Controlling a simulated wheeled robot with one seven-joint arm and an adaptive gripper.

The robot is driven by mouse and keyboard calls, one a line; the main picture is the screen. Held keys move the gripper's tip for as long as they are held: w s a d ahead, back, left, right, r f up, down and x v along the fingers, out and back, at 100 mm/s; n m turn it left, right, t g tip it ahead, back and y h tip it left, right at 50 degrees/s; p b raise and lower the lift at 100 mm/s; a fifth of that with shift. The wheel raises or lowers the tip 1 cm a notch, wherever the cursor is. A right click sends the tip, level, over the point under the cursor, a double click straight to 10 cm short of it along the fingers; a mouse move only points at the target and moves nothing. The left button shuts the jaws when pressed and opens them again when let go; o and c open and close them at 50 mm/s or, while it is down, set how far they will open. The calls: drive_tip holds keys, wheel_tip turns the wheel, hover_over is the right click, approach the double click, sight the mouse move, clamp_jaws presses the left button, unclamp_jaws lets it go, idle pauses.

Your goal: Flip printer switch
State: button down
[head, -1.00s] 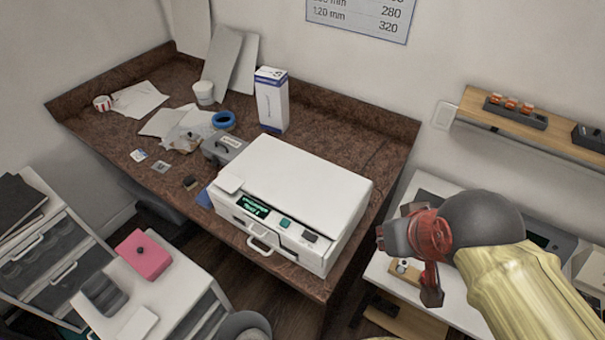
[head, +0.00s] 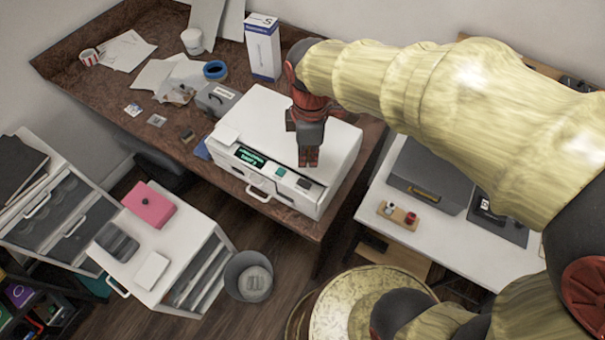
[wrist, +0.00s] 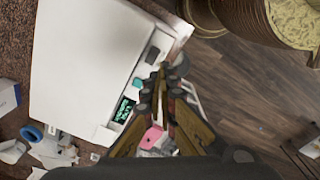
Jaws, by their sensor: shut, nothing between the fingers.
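The white printer (head: 268,118) sits on the brown desk, with a lit green display (head: 251,156), a teal button (head: 280,171) and a dark switch (head: 304,183) on its front panel. My gripper (head: 309,163) is shut and empty, pointing down over the right part of the panel, just behind the dark switch. Whether it touches the printer I cannot tell. In the wrist view my gripper (wrist: 168,72) shows its fingertips together near the printer's edge (wrist: 90,60), beside the dark switch (wrist: 152,54) and the teal button (wrist: 137,83).
A white box (head: 263,48), blue tape (head: 215,70) and a grey case (head: 217,98) stand behind and left of the printer. A white drawer cabinet with a pink box (head: 149,204) stands in front. A bin (head: 249,276) is on the floor. A white table (head: 445,240) is at right.

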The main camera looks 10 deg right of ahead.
sight(302, 183)
drive_tip(key=n, duration=0.4)
drive_tip(key=w+n, duration=0.1)
drive_tip(key=n, duration=0.2)
drive_tip(key=w+a+r+n, duration=0.1)
drive_tip(key=n, duration=0.3)
drive_tip(key=shift+w+r+n, duration=0.1)
drive_tip(key=shift+n, duration=0.2)
wheel_tip(302, 183, down, 14)
drive_tip(key=shift+b, duration=1.1)
drive_tip(key=shift+p, duration=0.35)
